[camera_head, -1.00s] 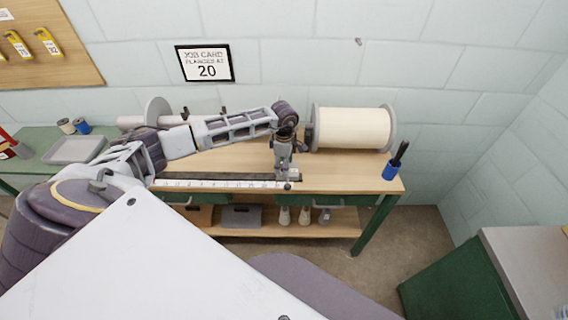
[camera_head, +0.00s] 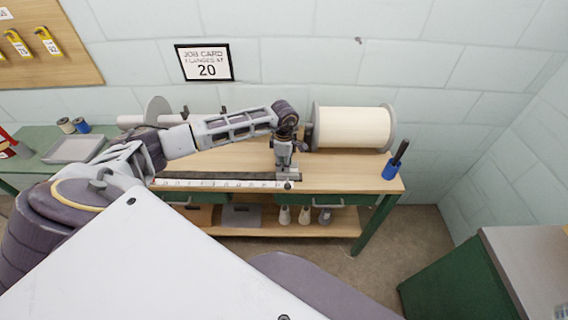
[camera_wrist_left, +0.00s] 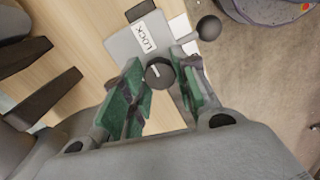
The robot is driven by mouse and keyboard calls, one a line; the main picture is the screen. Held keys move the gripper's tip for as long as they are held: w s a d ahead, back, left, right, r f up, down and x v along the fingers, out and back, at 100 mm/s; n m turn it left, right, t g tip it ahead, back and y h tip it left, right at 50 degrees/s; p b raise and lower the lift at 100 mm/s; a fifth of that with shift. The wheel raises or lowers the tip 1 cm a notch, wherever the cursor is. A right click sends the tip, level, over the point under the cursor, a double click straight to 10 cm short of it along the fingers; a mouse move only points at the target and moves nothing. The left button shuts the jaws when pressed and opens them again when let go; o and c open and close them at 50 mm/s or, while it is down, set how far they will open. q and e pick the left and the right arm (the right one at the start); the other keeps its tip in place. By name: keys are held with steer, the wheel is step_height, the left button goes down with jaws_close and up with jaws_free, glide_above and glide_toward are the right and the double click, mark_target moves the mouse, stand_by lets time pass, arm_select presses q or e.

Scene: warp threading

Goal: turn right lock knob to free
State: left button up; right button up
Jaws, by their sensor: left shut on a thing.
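My left gripper (camera_head: 286,172) reaches down to the right end of the ruled rail on the bench. In the left wrist view, its green finger pads (camera_wrist_left: 160,88) are on either side of a dark round lock knob (camera_wrist_left: 158,72) with a pale mark line on its top. The gripper is shut on this knob. A grey plate with a LOCK label (camera_wrist_left: 146,35) lies just beyond the knob. The knob is hidden by the gripper in the head view. My right gripper is not in view.
A ball-ended handle (camera_wrist_left: 208,28) stands close to the right finger. A large cream roll with flanges (camera_head: 353,128) lies behind the gripper. A blue cup with dark tools (camera_head: 391,169) stands at the bench's right end. The scale (camera_head: 220,184) runs along the front.

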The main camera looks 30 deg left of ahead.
arm_select(q)
steer(key=shift+n, duration=0.3)
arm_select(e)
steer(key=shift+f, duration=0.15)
arm_select(q)
steer(key=n+b, duration=0.1)
steer(key=n, duration=0.2)
steer(key=n+b, duration=0.1)
steer(key=n, duration=0.8)
steer(key=shift+b, duration=0.4)
steer(key=shift+n, duration=2.5)
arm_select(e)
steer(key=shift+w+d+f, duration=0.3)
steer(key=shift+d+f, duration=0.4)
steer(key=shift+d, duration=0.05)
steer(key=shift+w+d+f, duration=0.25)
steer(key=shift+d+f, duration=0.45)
arm_select(q)
steer(key=o, duration=1)
steer(key=shift+o, duration=0.2)
